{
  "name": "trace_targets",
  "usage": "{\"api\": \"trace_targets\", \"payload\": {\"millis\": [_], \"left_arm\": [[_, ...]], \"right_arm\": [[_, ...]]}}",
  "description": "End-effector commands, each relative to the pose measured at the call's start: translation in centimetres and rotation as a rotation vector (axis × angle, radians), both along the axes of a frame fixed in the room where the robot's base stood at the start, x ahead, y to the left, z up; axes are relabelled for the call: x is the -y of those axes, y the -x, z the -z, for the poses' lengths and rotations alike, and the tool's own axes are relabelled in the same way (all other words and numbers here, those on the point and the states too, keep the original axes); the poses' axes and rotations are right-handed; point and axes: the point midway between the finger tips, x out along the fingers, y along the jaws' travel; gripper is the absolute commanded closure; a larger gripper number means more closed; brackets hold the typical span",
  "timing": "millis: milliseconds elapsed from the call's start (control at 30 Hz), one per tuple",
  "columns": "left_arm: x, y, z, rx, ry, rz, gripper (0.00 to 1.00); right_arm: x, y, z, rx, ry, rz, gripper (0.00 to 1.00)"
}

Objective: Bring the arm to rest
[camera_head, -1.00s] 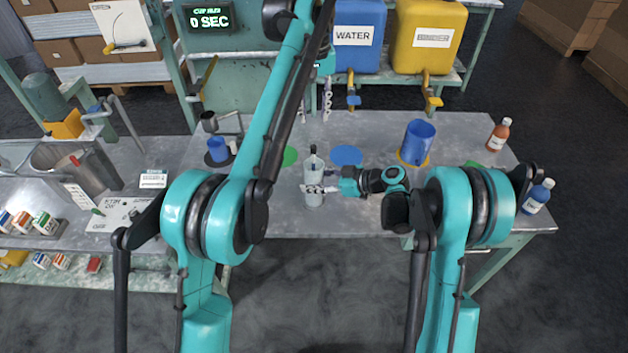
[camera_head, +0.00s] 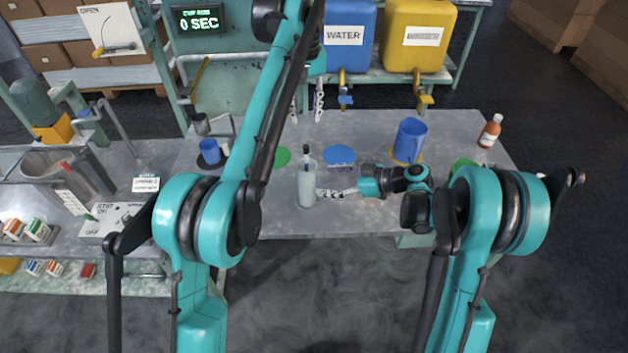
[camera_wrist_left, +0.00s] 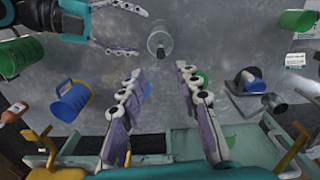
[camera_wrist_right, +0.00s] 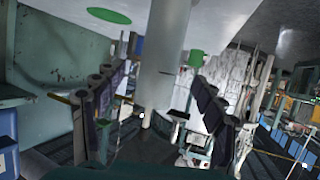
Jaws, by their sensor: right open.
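My left gripper (camera_head: 306,106) is open and empty, raised above the back of the table. Its spread fingers also show in the left wrist view (camera_wrist_left: 160,100). My right gripper (camera_head: 345,192) is low over the table. Its open fingers point left at a grey, upright, bottle-like cylinder (camera_head: 307,187) with a dark top. In the left wrist view the right gripper (camera_wrist_left: 134,30) is open, and the cylinder (camera_wrist_left: 159,42) stands just past its fingertips, apart from them. In the right wrist view the cylinder (camera_wrist_right: 166,50) stands ahead between the open fingers.
A blue mug (camera_head: 409,140) stands on a yellow disc at the right. A blue cup (camera_head: 210,151) is at the left. A brown bottle (camera_head: 490,131) is near the right edge. Blue (camera_head: 348,35) and yellow (camera_head: 421,37) tanks stand behind.

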Motion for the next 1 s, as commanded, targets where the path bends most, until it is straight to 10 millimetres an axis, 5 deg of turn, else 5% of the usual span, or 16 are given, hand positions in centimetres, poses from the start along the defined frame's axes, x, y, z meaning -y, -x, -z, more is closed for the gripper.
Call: {"api": "trace_targets", "payload": {"millis": [233,667,1000], "left_arm": [[0.0,0.0,0.0,0.000,0.000,0.000,0.67],[-1.4,0.8,-0.7,0.030,0.008,0.005,0.67],[-8.7,8.2,-0.4,0.236,0.036,0.045,0.67]], "right_arm": [[3.3,1.3,-1.5,-0.001,0.000,0.001,0.29],[3.5,2.6,-2.6,-0.071,0.034,0.040,0.29],[3.6,10.4,-5.3,-0.412,0.232,0.380,0.29]]}}
